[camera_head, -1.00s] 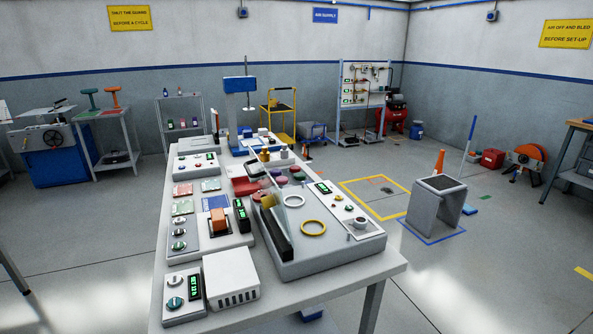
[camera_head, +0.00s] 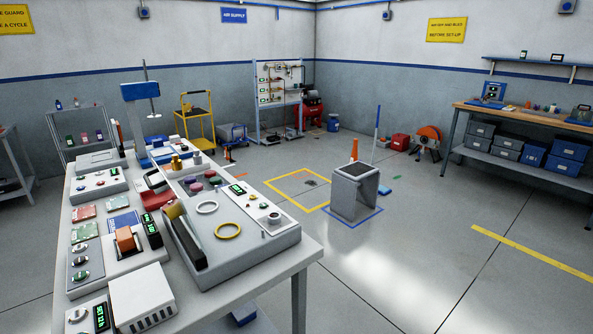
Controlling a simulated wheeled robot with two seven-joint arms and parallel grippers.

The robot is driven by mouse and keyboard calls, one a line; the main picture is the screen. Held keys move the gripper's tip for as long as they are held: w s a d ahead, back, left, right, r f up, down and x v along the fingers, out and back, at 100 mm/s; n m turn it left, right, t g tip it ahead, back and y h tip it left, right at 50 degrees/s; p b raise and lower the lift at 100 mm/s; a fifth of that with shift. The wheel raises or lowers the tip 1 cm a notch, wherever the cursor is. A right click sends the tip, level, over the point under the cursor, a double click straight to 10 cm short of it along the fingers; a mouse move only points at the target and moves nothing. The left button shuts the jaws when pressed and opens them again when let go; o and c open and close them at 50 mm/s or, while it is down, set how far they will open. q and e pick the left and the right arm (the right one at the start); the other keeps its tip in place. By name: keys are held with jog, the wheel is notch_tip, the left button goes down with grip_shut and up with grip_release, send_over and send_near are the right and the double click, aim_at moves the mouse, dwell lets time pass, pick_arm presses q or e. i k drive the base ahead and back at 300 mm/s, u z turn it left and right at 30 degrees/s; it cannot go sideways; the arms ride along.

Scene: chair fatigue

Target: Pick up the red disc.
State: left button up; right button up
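A cluster of small round discs in dark red, pink and purple tones (camera_head: 196,187) sits on the grey fixture (camera_head: 245,240) on the workbench. They are small in the picture, so I cannot tell surely which one is the red disc. A white ring (camera_head: 206,207) and a yellow ring (camera_head: 228,231) lie nearer to me on the same fixture. Neither of my grippers shows in the head view.
The white workbench (camera_head: 290,265) also holds a white vented box (camera_head: 144,298), an orange switch unit (camera_head: 126,239) and a red tray (camera_head: 156,198). A grey stool-like block (camera_head: 354,195) stands on the floor to the right. The floor at the right front is clear.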

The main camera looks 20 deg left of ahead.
aim_at(209, 173)
jog(key=z, duration=0.45)
jog(key=i, duration=3.5)
jog(key=u, duration=2.6)
jog(key=i, duration=4.95)
jog(key=u, duration=0.1)
